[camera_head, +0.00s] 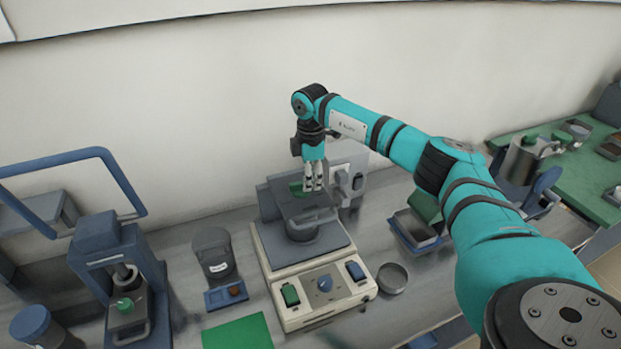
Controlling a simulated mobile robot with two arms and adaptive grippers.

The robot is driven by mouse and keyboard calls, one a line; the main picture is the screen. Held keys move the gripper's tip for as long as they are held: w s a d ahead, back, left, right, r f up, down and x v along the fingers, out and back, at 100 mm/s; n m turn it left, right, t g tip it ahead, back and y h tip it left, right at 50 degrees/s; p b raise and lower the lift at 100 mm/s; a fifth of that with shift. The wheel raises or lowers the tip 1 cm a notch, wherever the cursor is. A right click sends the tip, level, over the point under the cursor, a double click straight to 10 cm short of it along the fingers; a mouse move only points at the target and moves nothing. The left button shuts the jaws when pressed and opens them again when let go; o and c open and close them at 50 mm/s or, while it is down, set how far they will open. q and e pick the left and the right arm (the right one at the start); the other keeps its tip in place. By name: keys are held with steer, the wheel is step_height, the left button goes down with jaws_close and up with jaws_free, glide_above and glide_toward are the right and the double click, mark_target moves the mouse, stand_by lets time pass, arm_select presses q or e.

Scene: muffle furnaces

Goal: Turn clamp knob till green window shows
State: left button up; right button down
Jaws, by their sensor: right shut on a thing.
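My right gripper (313,186) points straight down over the grey and cream bench unit in the middle. It is shut on what looks like the clamp knob. The fingers hide most of the knob. A small green part (296,188) shows just left of the fingers; I cannot tell whether it is the knob or a window. Below the gripper, a dark round piece (303,231) sits on the unit's grey plate (331,245). The unit's front panel (318,298) has a green switch, a blue dial and a blue switch. My left gripper is not in view.
A blue press-like device (98,240) stands at the left. A dark lidded jar (213,252) and a green mat (238,333) are left of the unit. A shallow round dish (392,278) and an open box (415,230) are at its right, beside my right arm.

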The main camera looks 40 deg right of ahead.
steer(key=shift+r, duration=0.1)
steer(key=c, duration=1.3)
jaws_free()
step_height(320, 180, up, 12)
steer(key=shift+f, duration=0.1)
